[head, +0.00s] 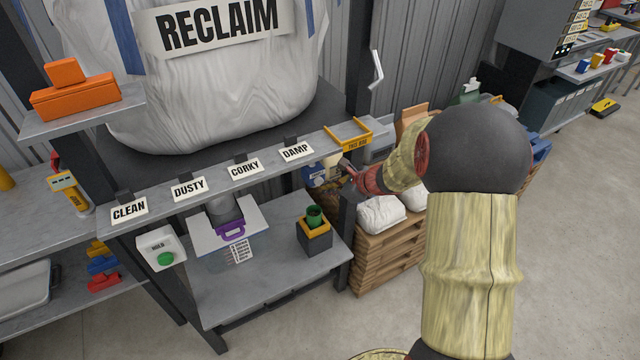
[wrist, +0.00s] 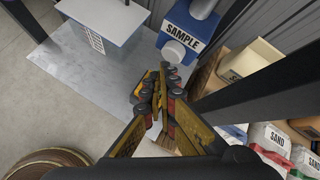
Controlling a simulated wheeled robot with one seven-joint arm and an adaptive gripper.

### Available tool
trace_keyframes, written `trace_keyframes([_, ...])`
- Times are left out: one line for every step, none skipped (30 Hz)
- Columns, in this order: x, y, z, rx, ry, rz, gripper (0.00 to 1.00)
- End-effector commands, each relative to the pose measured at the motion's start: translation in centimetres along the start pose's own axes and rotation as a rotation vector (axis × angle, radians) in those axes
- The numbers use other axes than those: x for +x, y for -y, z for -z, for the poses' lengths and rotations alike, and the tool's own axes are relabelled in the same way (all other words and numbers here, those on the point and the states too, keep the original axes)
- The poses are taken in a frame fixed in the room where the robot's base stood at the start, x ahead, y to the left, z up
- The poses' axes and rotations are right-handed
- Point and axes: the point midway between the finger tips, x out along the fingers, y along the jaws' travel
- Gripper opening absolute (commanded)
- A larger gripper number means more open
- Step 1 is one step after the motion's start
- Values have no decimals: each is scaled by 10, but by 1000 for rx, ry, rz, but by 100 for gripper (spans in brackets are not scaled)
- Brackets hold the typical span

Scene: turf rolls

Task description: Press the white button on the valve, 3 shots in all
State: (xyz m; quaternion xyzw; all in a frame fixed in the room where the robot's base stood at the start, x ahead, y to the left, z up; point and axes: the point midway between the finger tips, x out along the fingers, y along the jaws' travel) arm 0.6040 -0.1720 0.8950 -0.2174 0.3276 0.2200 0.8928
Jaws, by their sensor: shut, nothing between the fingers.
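The valve is a blue block with a white SAMPLE label (wrist: 187,33) under a grey pipe, upper right of centre in the wrist view. A round white part (wrist: 173,52), seemingly its button, faces my gripper (wrist: 158,84). In the head view the blue and white valve (head: 318,174) is partly hidden beside my gripper (head: 349,172), under the shelf's right end. My gripper is shut and empty, its fingertips just short of the white part; contact cannot be told.
A large RECLAIM bag (head: 220,90) rests above the labelled shelf edge (head: 218,180). A dark post (wrist: 265,65) rises right of my gripper. Sacks on pallets (head: 385,250) lie beyond.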

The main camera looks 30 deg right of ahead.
Motion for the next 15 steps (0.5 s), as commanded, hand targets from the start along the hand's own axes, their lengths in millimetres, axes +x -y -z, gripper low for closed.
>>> trace_keyframes([-1, -1, 1, 0, 0, 0, 0])
trace_keyframes([-2, -2, 2, 0, 0, 0, 0])
trace_keyframes([-2, -2, 2, 0, 0, 0, 0])
trace_keyframes([-2, -2, 2, 0, 0, 0, 0])
trace_keyframes([-2, -2, 2, 0, 0, 0, 0])
trace_keyframes([-2, -2, 2, 0, 0, 0, 0])
trace_keyframes([-2, -2, 2, 0, 0, 0, 0])
trace_keyframes([-2, -2, 2, 0, 0, 0, 0])
trace_keyframes([-2, -2, 2, 0, 0, 0, 0])
trace_keyframes([-2, -2, 2, 0, 0, 0, 0])
trace_keyframes([-2, -2, 2, 0, 0, 0, 0])
trace_keyframes([-3, -2, 2, 0, 0, 0, 0])
trace_keyframes([-4, -3, 3, 0, 0, 1, 0])
trace_keyframes([-5, -3, 4, 0, 0, 1, 0])
trace_keyframes([-8, -5, 6, 0, 0, 2, 0])
